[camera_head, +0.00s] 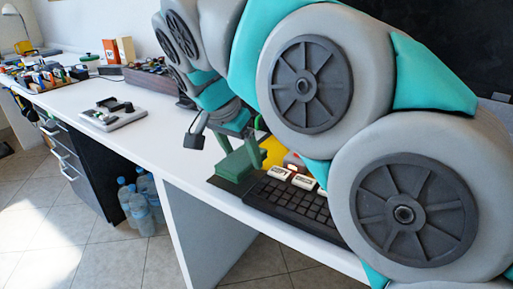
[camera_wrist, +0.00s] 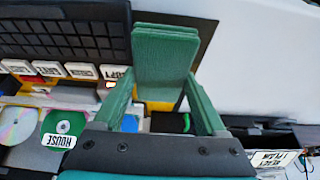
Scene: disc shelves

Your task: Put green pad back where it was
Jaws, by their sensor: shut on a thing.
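The green pad (camera_wrist: 165,55) is a flat green block between the two green fingers of my gripper (camera_wrist: 160,82) in the wrist view. My gripper is shut on it. In the head view the green pad (camera_head: 238,166) is just over a dark slab (camera_head: 226,185) near the front edge of the white table. My gripper (camera_head: 234,141) is above it there, partly hidden by my arm. The dark slab (camera_wrist: 208,28) also shows behind the pad in the wrist view. I cannot tell whether the pad touches it.
A dark ribbed rack (camera_head: 300,206) with white labelled blocks stands right of the slab. Discs, including a green one (camera_wrist: 64,124) by a HOUSE label, show at the wrist view's left. A grey device (camera_head: 113,115) lies further left. White table (camera_head: 160,135) between is clear.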

